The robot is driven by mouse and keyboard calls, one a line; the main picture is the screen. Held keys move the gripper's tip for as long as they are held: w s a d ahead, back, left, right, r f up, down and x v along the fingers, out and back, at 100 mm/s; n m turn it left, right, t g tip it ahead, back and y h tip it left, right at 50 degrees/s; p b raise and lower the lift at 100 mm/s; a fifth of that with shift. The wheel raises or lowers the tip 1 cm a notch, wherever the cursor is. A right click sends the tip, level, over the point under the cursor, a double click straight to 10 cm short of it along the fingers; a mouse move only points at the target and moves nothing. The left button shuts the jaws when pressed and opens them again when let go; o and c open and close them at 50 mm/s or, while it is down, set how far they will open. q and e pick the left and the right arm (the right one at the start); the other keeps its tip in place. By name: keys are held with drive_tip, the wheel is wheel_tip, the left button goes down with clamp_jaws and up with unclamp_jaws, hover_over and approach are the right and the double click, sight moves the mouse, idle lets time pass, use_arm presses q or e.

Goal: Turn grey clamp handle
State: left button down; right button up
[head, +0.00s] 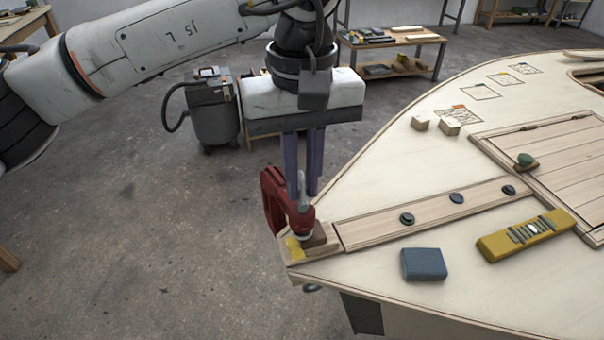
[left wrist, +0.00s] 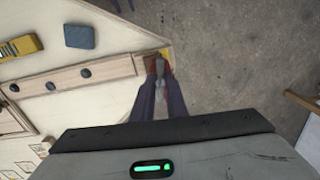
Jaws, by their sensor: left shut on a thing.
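A red clamp (head: 275,200) grips the near left tip of the plywood hull deck (head: 400,170). Its grey handle (head: 301,185) stands up from the clamp, between the fingers of my left gripper (head: 303,190). The gripper points straight down and is shut on the handle. In the left wrist view the two dark fingers (left wrist: 160,85) close around the grey handle (left wrist: 160,65), with a little red of the clamp beside it. The fingers hide part of the handle. My right gripper is in neither view.
A wooden strip with dark knobs (head: 407,218) runs along the deck. A blue block (head: 423,264) and a yellow tool (head: 525,235) lie on the near side. Small wooden blocks (head: 450,126) sit farther back. Open floor (head: 130,240) lies left of the hull.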

sight(303, 186)
use_arm(q)
drive_tip(key=shift+m, duration=0.5)
drive_tip(key=c, duration=1.7)
unclamp_jaws()
drive_tip(key=shift+o, duration=0.2)
wheel_tip(303, 186, up, 10)
drive_tip(key=shift+r+p, duration=0.2)
drive_tip(key=shift+p, duration=0.25)
